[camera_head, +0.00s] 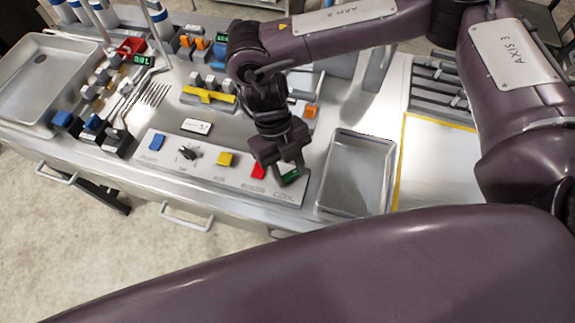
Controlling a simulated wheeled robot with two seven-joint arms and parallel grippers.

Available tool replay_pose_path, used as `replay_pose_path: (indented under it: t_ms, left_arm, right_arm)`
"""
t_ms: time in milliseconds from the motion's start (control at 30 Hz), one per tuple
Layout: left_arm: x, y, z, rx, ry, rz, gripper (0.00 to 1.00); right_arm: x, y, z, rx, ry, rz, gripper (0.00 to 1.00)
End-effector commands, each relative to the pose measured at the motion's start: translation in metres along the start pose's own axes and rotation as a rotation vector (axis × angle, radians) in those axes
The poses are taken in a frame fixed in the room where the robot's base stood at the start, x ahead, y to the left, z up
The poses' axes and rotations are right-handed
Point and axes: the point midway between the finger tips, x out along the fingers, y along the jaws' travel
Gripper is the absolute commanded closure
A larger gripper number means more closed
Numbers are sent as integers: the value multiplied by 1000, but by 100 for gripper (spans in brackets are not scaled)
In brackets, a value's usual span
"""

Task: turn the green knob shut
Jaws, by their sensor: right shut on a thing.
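The green knob (291,177) is at the right end of a light grey control panel (215,178) on the front of the counter. It is dark green and partly hidden by my right gripper (288,171). My right gripper comes down from above and is shut on the green knob. The knob's exact angle cannot be made out. My left gripper is not in view.
Left of the green knob on the panel are a red knob (258,171), a yellow one (225,159), a black dial (187,154) and a blue one (156,142). An empty metal tray (357,175) sits close to the right. Dispensers and tools crowd the back left.

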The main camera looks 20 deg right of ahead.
Motion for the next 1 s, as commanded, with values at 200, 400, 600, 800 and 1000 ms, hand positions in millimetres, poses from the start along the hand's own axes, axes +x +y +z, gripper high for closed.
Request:
replay_pose_path:
  t_ms: [200,400,600,800,1000]
  left_arm:
    - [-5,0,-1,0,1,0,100]
    - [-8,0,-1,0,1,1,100]
    - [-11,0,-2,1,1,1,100]
    - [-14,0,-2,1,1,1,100]
    - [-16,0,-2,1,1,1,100]
  right_arm:
    - [-2,-2,0,193,0,81,85]
    - [-2,-3,-1,369,0,154,85]
    - [-2,-5,-1,530,-1,220,85]
    - [-2,-5,-2,659,-2,273,85]
    - [-2,-5,-1,745,-4,310,85]
